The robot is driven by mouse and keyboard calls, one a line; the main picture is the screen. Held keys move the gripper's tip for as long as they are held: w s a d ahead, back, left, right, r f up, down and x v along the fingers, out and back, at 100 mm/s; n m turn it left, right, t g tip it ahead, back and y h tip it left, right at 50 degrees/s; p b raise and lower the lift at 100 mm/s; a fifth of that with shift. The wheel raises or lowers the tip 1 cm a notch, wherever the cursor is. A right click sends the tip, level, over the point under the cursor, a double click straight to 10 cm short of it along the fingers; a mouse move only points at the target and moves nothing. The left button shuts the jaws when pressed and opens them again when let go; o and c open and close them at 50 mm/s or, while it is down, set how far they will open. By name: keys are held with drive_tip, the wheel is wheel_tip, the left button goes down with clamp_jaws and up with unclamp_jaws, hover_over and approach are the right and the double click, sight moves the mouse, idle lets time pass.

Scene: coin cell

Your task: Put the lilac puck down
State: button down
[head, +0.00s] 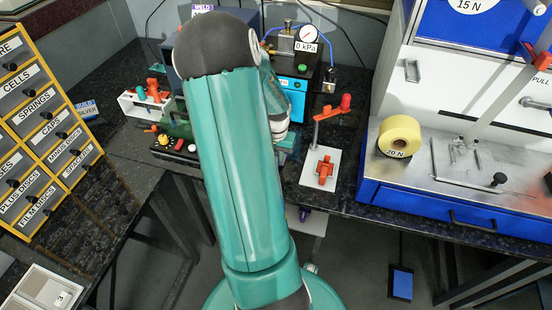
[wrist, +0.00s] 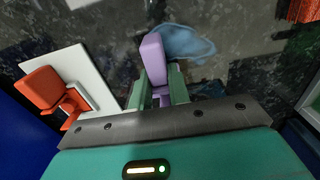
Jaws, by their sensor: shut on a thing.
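The lilac puck (wrist: 153,58) shows in the wrist view between the two green fingers of my gripper (wrist: 158,84). My gripper is shut on it. Its far end points toward the dark speckled worktop; whether it touches the worktop I cannot tell. In the head view my gripper (head: 287,143) is mostly hidden behind my arm, left of the white plate with the orange clamp, and the puck cannot be made out.
The white plate (head: 310,178) with its orange clamp (head: 325,171) stands close beside my gripper. A bluish smear or film (wrist: 186,44) lies beyond the puck. A yellow roll (head: 399,136) stands on the press at right. A gauge unit (head: 300,60) stands behind.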

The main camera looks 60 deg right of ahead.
drive_tip(key=shift+r, duration=0.45)
drive_tip(key=s+a+r, duration=0.5)
drive_tip(key=a+r, duration=0.6)
drive_tip(key=a, duration=0.1)
drive_tip(key=shift+a+r, duration=0.3)
drive_tip(key=shift+a, duration=0.1)
